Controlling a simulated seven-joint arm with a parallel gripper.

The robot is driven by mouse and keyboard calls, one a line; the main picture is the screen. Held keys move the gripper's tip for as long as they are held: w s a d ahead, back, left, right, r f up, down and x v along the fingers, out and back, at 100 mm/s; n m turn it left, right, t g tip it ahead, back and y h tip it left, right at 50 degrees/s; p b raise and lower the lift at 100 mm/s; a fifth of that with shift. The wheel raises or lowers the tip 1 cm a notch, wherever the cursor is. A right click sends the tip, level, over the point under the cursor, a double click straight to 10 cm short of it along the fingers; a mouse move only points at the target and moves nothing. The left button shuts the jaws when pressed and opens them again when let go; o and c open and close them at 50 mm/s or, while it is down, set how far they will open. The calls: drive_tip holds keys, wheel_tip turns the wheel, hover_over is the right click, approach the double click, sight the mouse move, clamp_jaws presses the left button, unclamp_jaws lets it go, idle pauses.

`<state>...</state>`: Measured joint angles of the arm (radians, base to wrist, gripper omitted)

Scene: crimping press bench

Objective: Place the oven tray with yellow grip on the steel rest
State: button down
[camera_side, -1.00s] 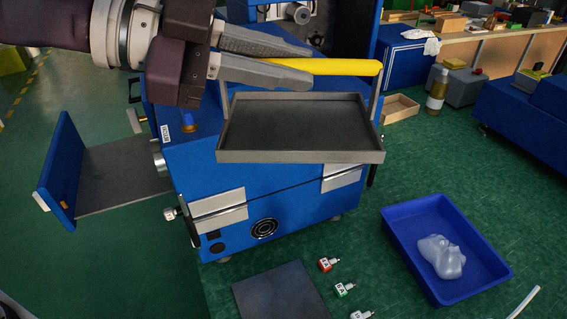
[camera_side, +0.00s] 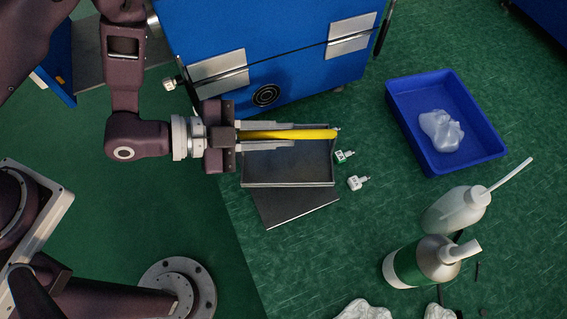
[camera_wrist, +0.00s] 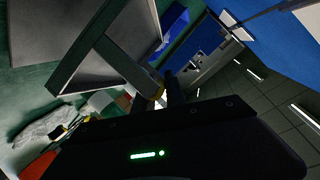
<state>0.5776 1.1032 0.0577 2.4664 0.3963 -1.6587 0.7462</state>
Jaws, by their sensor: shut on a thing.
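The oven tray (camera_side: 288,168) is a shallow grey metal tray with a raised yellow bar grip (camera_side: 318,134). My gripper (camera_side: 291,135) is shut on the yellow grip, one finger on each side, and the tray hangs below it. A flat dark grey square plate, which looks like the steel rest (camera_side: 300,212), lies on the green surface. The tray overlaps the plate's upper part in the side view; I cannot tell how big the gap between them is. In the wrist view the tray (camera_wrist: 98,48) fills the upper left, and the grip is mostly hidden.
The blue press (camera_side: 225,45) stands behind the tray. A blue bin (camera_side: 468,160) with a clear bag is farther right. Bottles (camera_side: 440,262) stand at the lower right.

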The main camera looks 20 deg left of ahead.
sight(261, 158)
wheel_tip(261, 158, down, 8)
drive_tip(key=shift+f, duration=0.25)
drive_tip(key=shift+f, duration=0.1)
drive_tip(key=c, duration=1.4)
unclamp_jaws()
drive_tip(key=v, duration=0.3)
drive_tip(key=shift+s+a+r, duration=0.1)
drive_tip(key=shift+r, duration=0.1)
wheel_tip(261, 158, up, 6)
drive_tip(key=shift+r, duration=0.4)
